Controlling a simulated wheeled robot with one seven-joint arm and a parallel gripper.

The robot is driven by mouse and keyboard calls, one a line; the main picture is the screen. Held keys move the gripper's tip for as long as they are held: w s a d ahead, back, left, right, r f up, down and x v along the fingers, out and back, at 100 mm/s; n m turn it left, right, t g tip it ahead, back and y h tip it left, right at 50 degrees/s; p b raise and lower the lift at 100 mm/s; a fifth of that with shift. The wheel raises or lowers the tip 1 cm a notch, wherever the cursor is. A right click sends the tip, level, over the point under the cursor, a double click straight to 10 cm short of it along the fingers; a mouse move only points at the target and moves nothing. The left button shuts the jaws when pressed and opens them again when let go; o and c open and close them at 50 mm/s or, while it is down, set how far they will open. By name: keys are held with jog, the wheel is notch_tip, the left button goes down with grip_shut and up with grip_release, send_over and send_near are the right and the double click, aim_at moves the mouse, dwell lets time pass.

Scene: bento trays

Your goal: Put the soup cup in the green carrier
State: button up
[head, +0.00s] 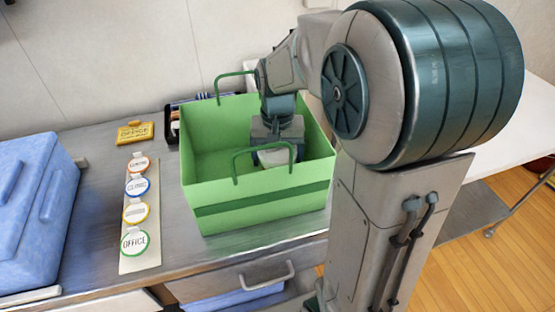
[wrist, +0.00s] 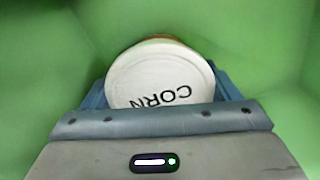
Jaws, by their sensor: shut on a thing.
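The green carrier (head: 262,207) is an open box with two handles on the metal counter. My gripper (head: 275,146) reaches down inside it, towards its right side. My gripper is shut on the soup cup (head: 274,158), of which a pale part shows below the jaws, partly behind the near handle. In the wrist view the soup cup (wrist: 160,76) shows a round white lid marked "CORN", with green walls around it. I cannot tell whether the cup touches the carrier's floor.
A strip of round labels (head: 138,212), one reading "OFFICE", lies left of the carrier. A yellow sign (head: 135,132) and a dark rack (head: 172,122) stand behind. A blue insulated box (head: 32,205) fills the far left. A drawer handle (head: 268,276) juts out below the counter.

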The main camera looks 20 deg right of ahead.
jog(key=shift+f, duration=0.6)
jog(key=shift+f, duration=0.1)
jog(key=shift+f, duration=0.15)
jog(key=o, duration=1)
notch_tip(320, 180, up, 12)
jog(key=shift+r+p, duration=0.25)
jog(key=shift+p, duration=0.45)
